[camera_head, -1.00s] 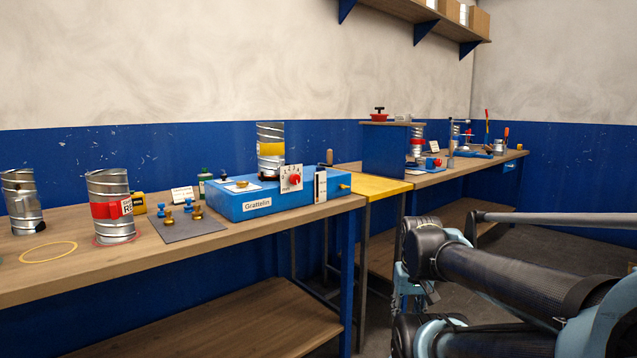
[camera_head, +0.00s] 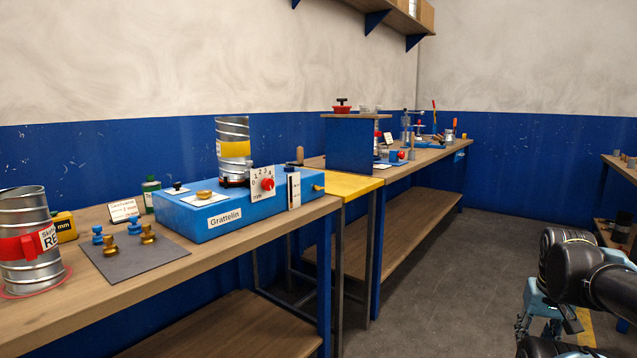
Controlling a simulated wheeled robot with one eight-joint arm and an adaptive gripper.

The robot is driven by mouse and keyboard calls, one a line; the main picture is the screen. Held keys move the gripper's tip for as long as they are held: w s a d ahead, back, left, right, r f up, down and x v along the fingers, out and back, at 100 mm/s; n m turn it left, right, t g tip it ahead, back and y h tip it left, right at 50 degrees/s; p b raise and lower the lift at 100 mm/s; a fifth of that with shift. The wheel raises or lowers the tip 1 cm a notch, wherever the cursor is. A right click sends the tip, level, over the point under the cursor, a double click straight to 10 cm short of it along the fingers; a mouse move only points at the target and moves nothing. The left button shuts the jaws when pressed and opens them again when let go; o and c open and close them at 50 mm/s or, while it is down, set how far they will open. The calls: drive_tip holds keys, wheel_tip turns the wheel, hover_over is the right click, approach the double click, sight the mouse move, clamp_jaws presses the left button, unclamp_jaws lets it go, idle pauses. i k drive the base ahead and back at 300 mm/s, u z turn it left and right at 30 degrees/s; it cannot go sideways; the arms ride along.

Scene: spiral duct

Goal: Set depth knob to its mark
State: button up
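The depth knob (camera_head: 267,184) is a red dial on a white numbered plate (camera_head: 257,174) marked in mm. The plate stands at the front of the blue machine labelled Grattelin (camera_head: 211,217), on the wooden bench. Its exact setting is too small to tell. A metal spiral duct with a yellow band (camera_head: 235,149) stands upright on the machine. My arm is at the lower right, well apart from the machine and over the floor. A part of its end may show at the lower edge, but I cannot make out the fingers.
A duct with a red band (camera_head: 28,246) and a grey mat (camera_head: 134,258) with several blue and brass knobs share the bench (camera_head: 100,321). A yellow stand (camera_head: 352,185) and a farther bench (camera_head: 430,155) lie beyond. The floor (camera_head: 420,270) between is clear.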

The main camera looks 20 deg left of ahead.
sight(268, 184)
drive_tip(key=z, duration=0.35)
drive_tip(key=k, duration=0.85)
drive_tip(key=u, duration=1.7)
